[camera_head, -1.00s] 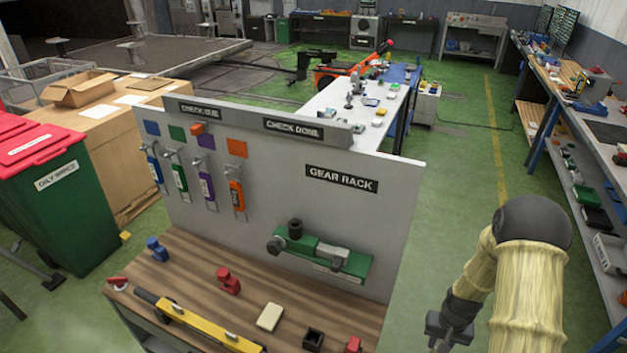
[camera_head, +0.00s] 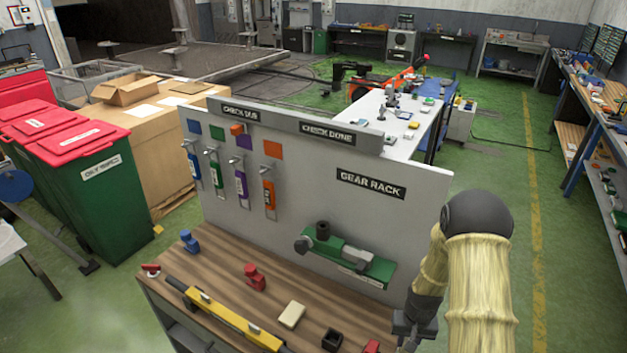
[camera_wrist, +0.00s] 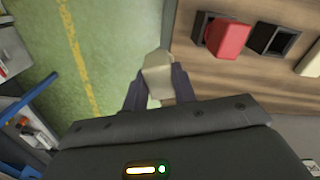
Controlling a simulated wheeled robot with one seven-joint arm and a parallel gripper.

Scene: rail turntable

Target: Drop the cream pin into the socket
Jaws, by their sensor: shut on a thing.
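My gripper (camera_wrist: 155,85) is shut on the cream pin (camera_wrist: 158,65), which sticks out past the dark fingers in the wrist view. The pin is over the green floor, just beside the bench edge. In the head view my gripper (camera_head: 412,332) is at the bench's right end, low in the picture; the pin cannot be made out there. An empty black square socket (camera_wrist: 273,40) is on the bench, right of the pin; it also shows in the head view (camera_head: 332,340). A red pin (camera_wrist: 228,38) stands at another black socket (camera_wrist: 200,27), nearer my gripper.
A cream block (camera_head: 292,314) lies on the wooden bench beside the empty socket. A yellow level (camera_head: 232,324), a red piece (camera_head: 254,278) and a blue piece (camera_head: 189,240) lie farther left. The upright grey gear rack panel (camera_head: 400,215) stands behind the bench. Green floor lies right of it.

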